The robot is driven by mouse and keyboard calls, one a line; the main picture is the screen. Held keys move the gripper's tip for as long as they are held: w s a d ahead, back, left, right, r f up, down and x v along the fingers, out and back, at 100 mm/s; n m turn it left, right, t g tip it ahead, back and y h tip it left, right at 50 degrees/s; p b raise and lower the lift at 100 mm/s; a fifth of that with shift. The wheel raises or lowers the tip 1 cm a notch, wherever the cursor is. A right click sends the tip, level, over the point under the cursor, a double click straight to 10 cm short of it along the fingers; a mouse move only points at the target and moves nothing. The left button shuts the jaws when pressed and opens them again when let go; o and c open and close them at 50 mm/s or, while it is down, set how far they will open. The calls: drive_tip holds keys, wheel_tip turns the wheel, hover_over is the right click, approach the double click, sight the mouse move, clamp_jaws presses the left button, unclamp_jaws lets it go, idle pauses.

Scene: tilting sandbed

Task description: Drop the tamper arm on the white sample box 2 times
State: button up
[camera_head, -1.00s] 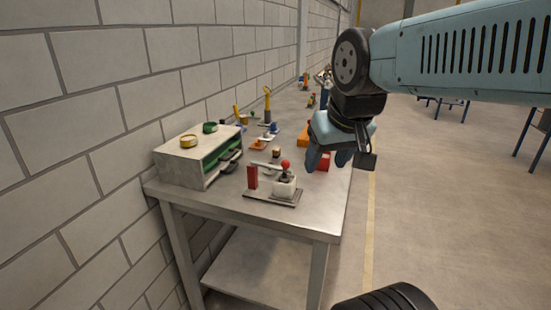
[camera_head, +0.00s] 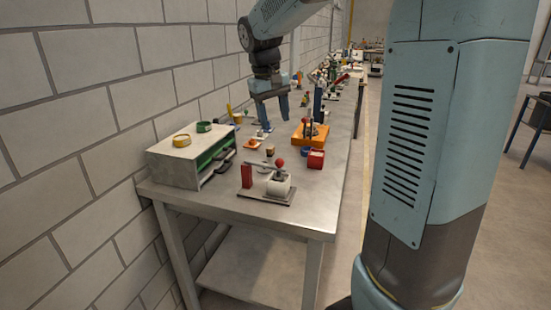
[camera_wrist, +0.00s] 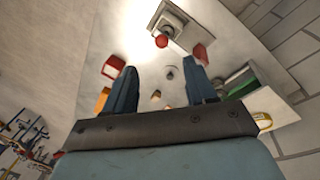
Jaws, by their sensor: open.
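The tamper stands near the front of the table on a dark base plate (camera_head: 252,194). It has a red post (camera_head: 246,175), a pale tamper arm (camera_head: 262,164) and a red ball knob (camera_head: 280,162) at the arm's end. The white sample box (camera_head: 279,188) sits on the plate under the knob end; whether the arm touches it I cannot tell. My gripper (camera_head: 274,120) is open and empty, pointing down, above and behind the tamper. In the wrist view the knob (camera_wrist: 161,41) shows beyond my spread fingers (camera_wrist: 160,65), and the red post (camera_wrist: 201,54) is right of it.
A grey drawer cabinet (camera_head: 170,168) with yellow and green rings on top stands left by the wall. A red box (camera_head: 316,159) and an orange fixture (camera_head: 311,137) stand right behind the tamper. Several small objects lie farther back. The table's front edge is clear.

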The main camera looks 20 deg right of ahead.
drive_tip(key=w+f, duration=0.1)
drive_tip(key=f, duration=0.3)
drive_tip(key=w+d+f, duration=0.1)
drive_tip(key=f, duration=0.4)
drive_tip(key=d+f, duration=0.1)
drive_tip(key=f, duration=0.4)
drive_tip(key=shift+w+d+f, duration=0.1)
drive_tip(key=shift+w+f, duration=0.15)
drive_tip(key=shift+w, duration=0.15)
drive_tip(key=shift+c, duration=0.5)
clamp_jaws()
drive_tip(key=shift+g, duration=0.3)
